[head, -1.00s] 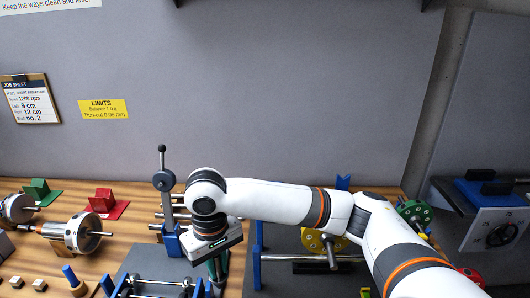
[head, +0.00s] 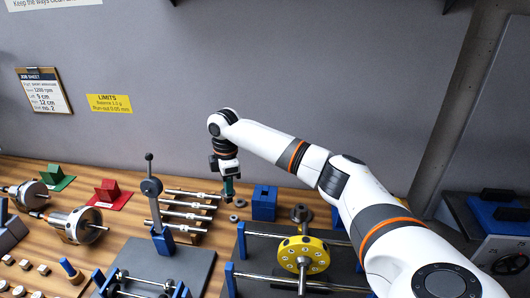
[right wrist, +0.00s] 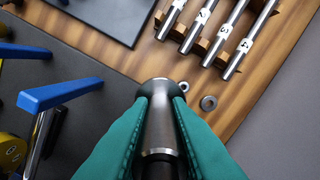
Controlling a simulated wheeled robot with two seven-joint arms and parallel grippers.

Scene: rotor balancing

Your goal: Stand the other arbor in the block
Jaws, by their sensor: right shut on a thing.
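My right gripper (head: 228,190) has green fingers, also large in the right wrist view (right wrist: 158,130). My left gripper is out of view.
Two small washers (right wrist: 208,103) lie on the wood beside the rack. A yellow disc (head: 302,255) sits on rails with blue posts (head: 242,240) at front right. A blue-based stand with an upright lever (head: 151,187) is left of the rack. A grey plate (head: 185,268) lies in front.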

